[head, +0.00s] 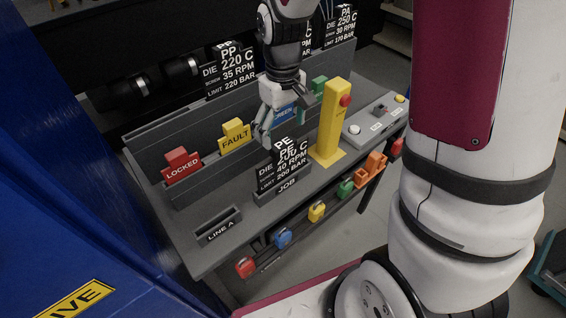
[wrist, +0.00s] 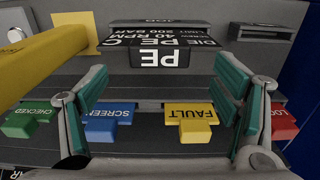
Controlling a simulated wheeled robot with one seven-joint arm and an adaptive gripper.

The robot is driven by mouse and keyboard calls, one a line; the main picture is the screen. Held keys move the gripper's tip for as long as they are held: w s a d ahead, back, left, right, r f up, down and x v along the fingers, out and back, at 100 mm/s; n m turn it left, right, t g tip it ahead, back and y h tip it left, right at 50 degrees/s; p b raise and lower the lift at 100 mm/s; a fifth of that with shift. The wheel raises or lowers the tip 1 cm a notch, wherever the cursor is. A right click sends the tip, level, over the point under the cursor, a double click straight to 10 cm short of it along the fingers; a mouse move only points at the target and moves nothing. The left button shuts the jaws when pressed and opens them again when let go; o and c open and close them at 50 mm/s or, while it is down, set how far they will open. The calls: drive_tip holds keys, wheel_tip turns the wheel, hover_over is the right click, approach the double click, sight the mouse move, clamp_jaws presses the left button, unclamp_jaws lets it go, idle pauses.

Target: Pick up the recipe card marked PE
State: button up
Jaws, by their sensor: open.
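The recipe card marked PE (head: 287,166) is black with white print and stands in the JOB holder (head: 284,190) on the grey bench. In the wrist view its top edge, marked PE (wrist: 160,58), faces me, with the printed face behind it. My gripper (head: 276,130) is above and just behind the card in the head view. In the wrist view the open gripper (wrist: 165,88) has teal-padded fingers to either side with nothing held between them. The card shows beyond the fingertips, between them across the picture; I cannot tell the exact gap.
A yellow post with a red button (head: 332,122) stands close right of the card. Behind are the LOCKED (head: 182,166), FAULT (head: 235,135) and SCREEN (head: 285,112) tags. Other cards, including PP (head: 230,68), stand at the back. An empty-looking LINE A slot (head: 218,226) is front left.

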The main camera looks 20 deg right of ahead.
sight(283, 143)
drive_tip(key=shift+s+f+p, duration=0.1)
drive_tip(key=shift+f+p, duration=0.5)
drive_tip(key=shift+f, duration=2.2)
drive_tip(key=c, duration=1.7)
drive_tip(key=shift+c, duration=0.2)
drive_tip(key=shift+r, duration=0.1)
